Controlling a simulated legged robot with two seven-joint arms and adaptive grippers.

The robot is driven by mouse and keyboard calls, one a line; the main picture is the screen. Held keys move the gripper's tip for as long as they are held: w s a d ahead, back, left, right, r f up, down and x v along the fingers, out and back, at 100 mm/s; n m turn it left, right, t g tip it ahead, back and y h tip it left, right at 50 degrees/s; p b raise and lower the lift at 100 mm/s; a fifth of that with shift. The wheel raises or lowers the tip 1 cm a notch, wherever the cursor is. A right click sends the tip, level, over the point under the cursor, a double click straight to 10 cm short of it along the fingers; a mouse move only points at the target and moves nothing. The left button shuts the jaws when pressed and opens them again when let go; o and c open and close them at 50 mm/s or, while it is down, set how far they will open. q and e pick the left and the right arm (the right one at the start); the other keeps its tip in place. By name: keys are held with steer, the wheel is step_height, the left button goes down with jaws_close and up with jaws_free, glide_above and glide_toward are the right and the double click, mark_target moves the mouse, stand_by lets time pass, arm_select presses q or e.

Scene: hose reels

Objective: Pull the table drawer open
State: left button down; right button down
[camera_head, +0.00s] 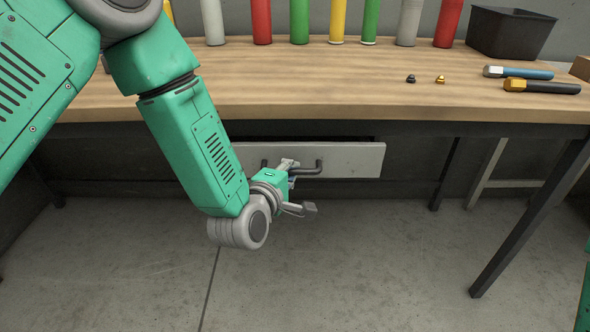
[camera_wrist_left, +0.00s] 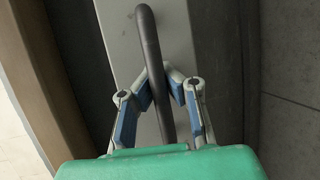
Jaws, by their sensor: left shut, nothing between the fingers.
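The drawer front (camera_head: 352,160) is a pale grey panel under the wooden tabletop. A dark bar handle (camera_head: 308,171) sticks out from it. I cannot tell clearly whether the drawer stands slightly out. My left gripper (camera_head: 291,170) is at the handle and partly covers its left part. In the left wrist view, the handle (camera_wrist_left: 147,40) runs lengthwise through the space between the bent fingers. The fingertips (camera_wrist_left: 165,76) come together around it, partly hidden by the bar. They pinch nothing. My right gripper is out of view.
The wooden table (camera_head: 330,95) holds several coloured cylinders, a black bin (camera_head: 510,32), two small nuts, and blue (camera_head: 518,72) and black-yellow (camera_head: 541,86) tools at the right. Dark table legs (camera_head: 530,220) stand at the sides. The floor (camera_head: 350,270) before the drawer looks clear.

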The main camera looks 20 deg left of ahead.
arm_select(q)
steer(key=c, duration=1.9)
jaws_free()
steer(key=shift+s+a, duration=0.2)
steer(key=shift+s, duration=0.35)
steer(key=o, duration=0.3)
steer(key=shift+s+d+r, duration=0.1)
steer(key=shift+r, duration=0.1)
steer(key=shift+w+d+f, duration=0.1)
steer(key=shift+w+f, duration=0.25)
steer(key=shift+s+r, duration=0.2)
steer(key=shift+s, duration=0.05)
steer(key=v, duration=1.1)
steer(key=shift+s+f, duration=0.1)
steer(key=shift+s, duration=0.15)
